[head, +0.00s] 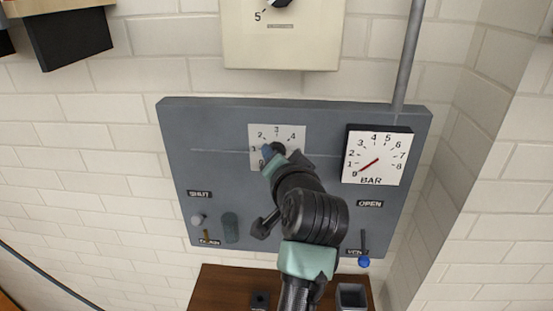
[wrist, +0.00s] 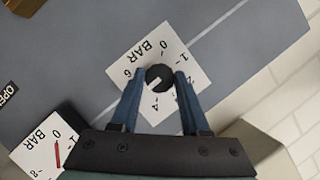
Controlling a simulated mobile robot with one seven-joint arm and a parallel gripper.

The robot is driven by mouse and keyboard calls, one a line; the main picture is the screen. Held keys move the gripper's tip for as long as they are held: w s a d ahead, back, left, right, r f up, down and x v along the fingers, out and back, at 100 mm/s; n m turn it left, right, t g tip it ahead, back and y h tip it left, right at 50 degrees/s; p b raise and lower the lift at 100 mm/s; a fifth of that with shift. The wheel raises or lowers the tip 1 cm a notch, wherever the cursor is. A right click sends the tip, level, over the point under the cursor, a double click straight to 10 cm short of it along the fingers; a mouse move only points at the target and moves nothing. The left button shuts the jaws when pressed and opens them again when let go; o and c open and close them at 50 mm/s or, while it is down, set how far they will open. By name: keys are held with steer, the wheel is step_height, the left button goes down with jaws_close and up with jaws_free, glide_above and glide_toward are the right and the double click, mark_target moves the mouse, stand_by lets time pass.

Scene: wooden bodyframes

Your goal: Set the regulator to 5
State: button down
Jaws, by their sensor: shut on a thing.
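The regulator is a white square dial plate (head: 290,131) on the grey panel, with numbers and a dark round knob (head: 278,147) at its centre. In the wrist view the plate (wrist: 166,108) reads BAR, with 0, 1, 4 and 6 visible; my left finger covers the stretch between 4 and 6. The knob (wrist: 161,72) carries a white mark slanting toward the lower left, roughly between 4 and 6; the exact number is hidden. My gripper (head: 280,152) is shut on the knob, its blue fingers (wrist: 160,77) on either side. My arm hides the plate's lower part in the head view.
A pressure gauge (head: 392,145) right of the regulator has its red needle at about 0. Below are levers labelled SHUT and OPEN, one with a blue end (head: 363,262). A pale box (head: 290,45) hangs above. A brown wooden surface (head: 215,285) lies underneath.

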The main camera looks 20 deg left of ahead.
stand_by(0.3)
steer(key=shift+c, duration=1.9)
jaws_free()
steer(key=b+v, duration=0.3)
steer(key=v, duration=1)
steer(key=shift+d, duration=0.1)
